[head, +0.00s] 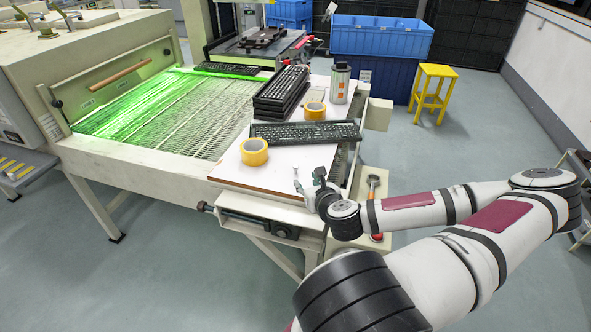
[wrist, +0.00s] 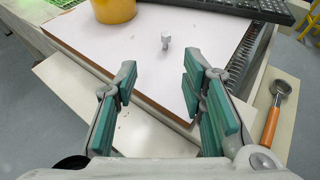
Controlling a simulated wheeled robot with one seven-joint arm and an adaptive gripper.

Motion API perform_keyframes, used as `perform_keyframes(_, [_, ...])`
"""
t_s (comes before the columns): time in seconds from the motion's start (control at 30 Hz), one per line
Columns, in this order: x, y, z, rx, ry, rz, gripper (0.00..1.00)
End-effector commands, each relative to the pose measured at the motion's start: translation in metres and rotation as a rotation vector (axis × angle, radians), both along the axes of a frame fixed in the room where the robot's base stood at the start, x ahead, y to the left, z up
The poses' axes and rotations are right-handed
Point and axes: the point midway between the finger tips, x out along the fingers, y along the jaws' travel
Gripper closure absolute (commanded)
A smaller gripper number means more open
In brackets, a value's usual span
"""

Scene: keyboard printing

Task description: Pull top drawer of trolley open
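My gripper (head: 316,188) is at the near right corner of the white-topped table. In the wrist view its two green-padded fingers (wrist: 158,92) are spread apart with nothing between them. A beige, flat-topped unit (head: 374,184), possibly the trolley, stands at the table's right side, partly hidden by my arm. A ladle-like tool (head: 373,187) with an orange handle lies on it; the tool also shows in the wrist view (wrist: 272,120), right of the fingers. I cannot make out a drawer front or handle, nor whether a drawer is open.
The white tabletop (head: 290,160) holds yellow tape rolls (head: 254,152), stacked keyboards (head: 281,90), a single keyboard (head: 305,132) and a can (head: 340,84). A yellow stool (head: 432,90) stands behind.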

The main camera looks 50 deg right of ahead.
Motion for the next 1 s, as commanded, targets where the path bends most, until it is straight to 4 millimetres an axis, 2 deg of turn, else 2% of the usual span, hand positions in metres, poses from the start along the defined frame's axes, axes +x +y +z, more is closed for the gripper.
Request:
perform_keyframes(0.4, [0.023,-0.017,-0.014,0.004,-0.009,-0.014,0.62])
perform_keyframes(0.63, [0.054,-0.038,-0.027,0.005,-0.008,-0.012,0.62])
perform_keyframes(1.0, [0.076,-0.056,-0.036,0.005,-0.008,-0.012,0.62])
